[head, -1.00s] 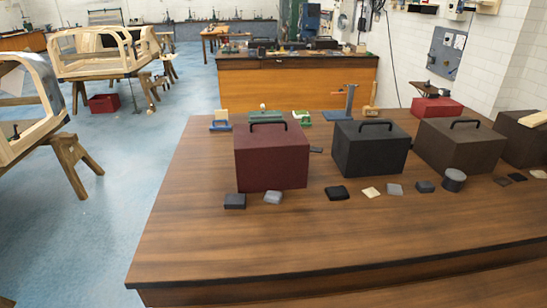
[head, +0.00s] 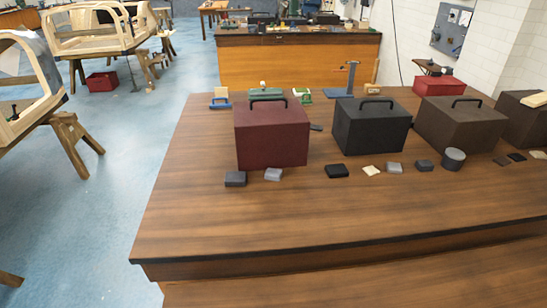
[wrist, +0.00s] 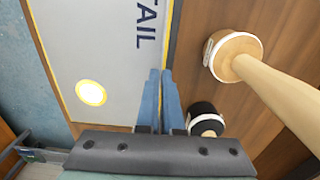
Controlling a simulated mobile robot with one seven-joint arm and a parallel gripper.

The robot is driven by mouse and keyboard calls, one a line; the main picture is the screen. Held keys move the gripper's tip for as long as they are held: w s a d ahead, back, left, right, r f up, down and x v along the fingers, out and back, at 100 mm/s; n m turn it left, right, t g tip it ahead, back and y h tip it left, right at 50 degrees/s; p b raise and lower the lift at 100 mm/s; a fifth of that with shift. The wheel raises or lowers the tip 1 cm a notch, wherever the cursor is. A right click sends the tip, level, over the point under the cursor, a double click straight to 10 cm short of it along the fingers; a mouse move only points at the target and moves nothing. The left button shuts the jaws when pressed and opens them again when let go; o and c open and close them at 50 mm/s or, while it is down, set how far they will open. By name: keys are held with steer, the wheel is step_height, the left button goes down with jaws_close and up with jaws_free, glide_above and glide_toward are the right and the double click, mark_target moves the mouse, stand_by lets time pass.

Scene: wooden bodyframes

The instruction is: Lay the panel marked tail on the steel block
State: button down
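In the wrist view, a flat grey panel (wrist: 100,50) with a thin yellow border and dark letters reading "TAIL" fills the left of the picture. A bright yellow-rimmed round spot shows near its lower left. My gripper (wrist: 161,75) has two blue fingers close together, in front of the panel's right edge. Nothing shows between them, and whether they touch the panel cannot be told. Neither gripper nor panel shows in the head view.
The bench (head: 230,215) has a clear front. Handled boxes, maroon (head: 270,140), black (head: 370,132) and brown (head: 455,128), stand behind small blocks and a grey cylinder (head: 453,158). A wooden handle (wrist: 270,85) and a black-topped piece (wrist: 204,117) are close right of my fingers.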

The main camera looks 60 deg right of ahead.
stand_by(0.3)
steer(key=shift+c, duration=2.2)
jaws_free()
steer(key=shift+r, duration=0.1)
steer(key=shift+r+p, duration=3.45)
steer(key=shift+p, duration=0.35)
steer(key=shift+f, duration=0.1)
